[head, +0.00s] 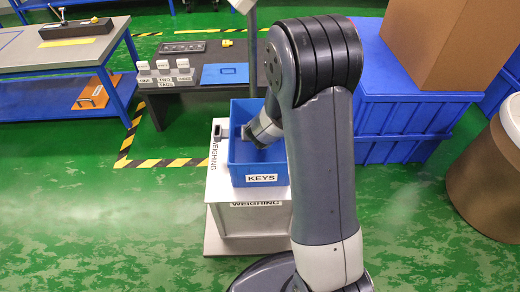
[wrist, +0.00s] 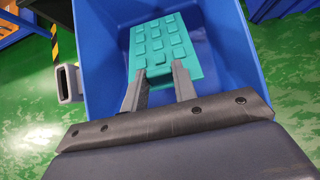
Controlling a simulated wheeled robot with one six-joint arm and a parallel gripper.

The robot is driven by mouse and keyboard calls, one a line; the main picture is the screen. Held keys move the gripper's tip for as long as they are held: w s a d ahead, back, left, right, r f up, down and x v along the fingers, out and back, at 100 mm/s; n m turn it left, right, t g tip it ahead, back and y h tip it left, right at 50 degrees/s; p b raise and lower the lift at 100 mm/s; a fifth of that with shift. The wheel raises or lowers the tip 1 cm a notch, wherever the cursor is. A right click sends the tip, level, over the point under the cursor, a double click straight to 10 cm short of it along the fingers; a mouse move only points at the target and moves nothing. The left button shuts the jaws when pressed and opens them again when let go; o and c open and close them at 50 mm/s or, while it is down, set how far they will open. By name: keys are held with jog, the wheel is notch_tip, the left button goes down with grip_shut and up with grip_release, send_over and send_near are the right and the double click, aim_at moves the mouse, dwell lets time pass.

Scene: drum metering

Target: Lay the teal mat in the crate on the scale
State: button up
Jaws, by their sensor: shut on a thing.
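The teal mat (wrist: 165,48) shows in the wrist view, a flat panel with rows of raised squares. My gripper (wrist: 160,82) is shut on its near edge, with a finger at each side. The mat is over the inside of the blue crate (wrist: 105,40); I cannot tell whether it touches the crate floor. In the head view the blue crate (head: 258,180), labelled KEYS, sits on the white scale (head: 250,220) labelled WEIGHING. My gripper (head: 248,138) reaches into the crate there, and the mat is hidden by my arm and the crate.
A small grey display (wrist: 66,82) stands just left of the crate. Behind is a dark table (head: 200,95) with tag blocks (head: 165,73) and a blue panel (head: 225,75). Stacked blue bins (head: 410,110) stand to the right. Green floor is open at left.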

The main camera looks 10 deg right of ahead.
jog(key=shift+f+b, duration=1.55)
jog(key=shift+f, duration=0.8)
jog(key=shift+f, duration=0.15)
jog(key=o, duration=1.1)
jog(key=shift+c, duration=0.2)
jog(key=p+v, duration=0.4)
jog(key=v, duration=0.8)
jog(key=shift+p, duration=0.35)
